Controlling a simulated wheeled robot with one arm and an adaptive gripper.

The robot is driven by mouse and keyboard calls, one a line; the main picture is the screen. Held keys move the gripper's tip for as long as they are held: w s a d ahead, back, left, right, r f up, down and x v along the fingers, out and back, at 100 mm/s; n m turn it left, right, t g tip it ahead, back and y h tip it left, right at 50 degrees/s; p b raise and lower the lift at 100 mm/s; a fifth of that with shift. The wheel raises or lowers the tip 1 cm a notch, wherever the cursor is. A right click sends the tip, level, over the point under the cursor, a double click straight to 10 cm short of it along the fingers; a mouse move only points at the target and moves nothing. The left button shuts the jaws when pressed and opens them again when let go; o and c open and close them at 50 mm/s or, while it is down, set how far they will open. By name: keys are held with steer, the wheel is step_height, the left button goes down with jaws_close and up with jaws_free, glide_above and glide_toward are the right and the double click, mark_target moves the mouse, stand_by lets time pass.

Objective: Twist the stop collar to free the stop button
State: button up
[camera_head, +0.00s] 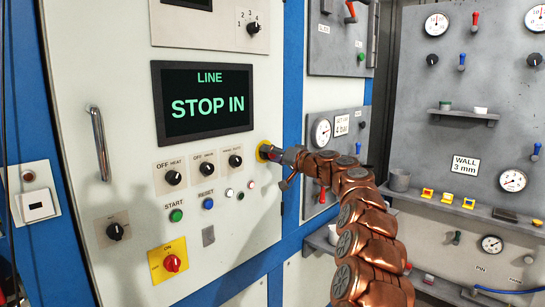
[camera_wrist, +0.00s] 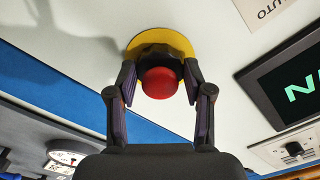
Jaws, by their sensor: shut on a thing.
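The stop button is a round red head (camera_wrist: 160,83) in the wrist view, with a dark collar (camera_wrist: 153,51) around it and a yellow plate (camera_wrist: 183,44) behind. My gripper (camera_wrist: 160,84) has one finger on each side of the button, with the fingertips closed on the collar. The screen (camera_head: 203,100) reads "LINE STOP IN". My gripper also shows in the head view (camera_head: 275,154).
Knobs (camera_head: 174,177), a green start button (camera_head: 176,215), a blue reset button (camera_head: 208,203) and a yellow-red switch (camera_head: 168,260) sit on the panel left of my gripper. A gauge (camera_head: 322,131) is close on the right. A shelf (camera_head: 450,207) holds small items.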

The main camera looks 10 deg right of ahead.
steer(key=shift+m, duration=0.6)
steer(key=o, duration=1.2)
steer(key=shift+c, duration=0.2)
steer(key=v, duration=1.2)
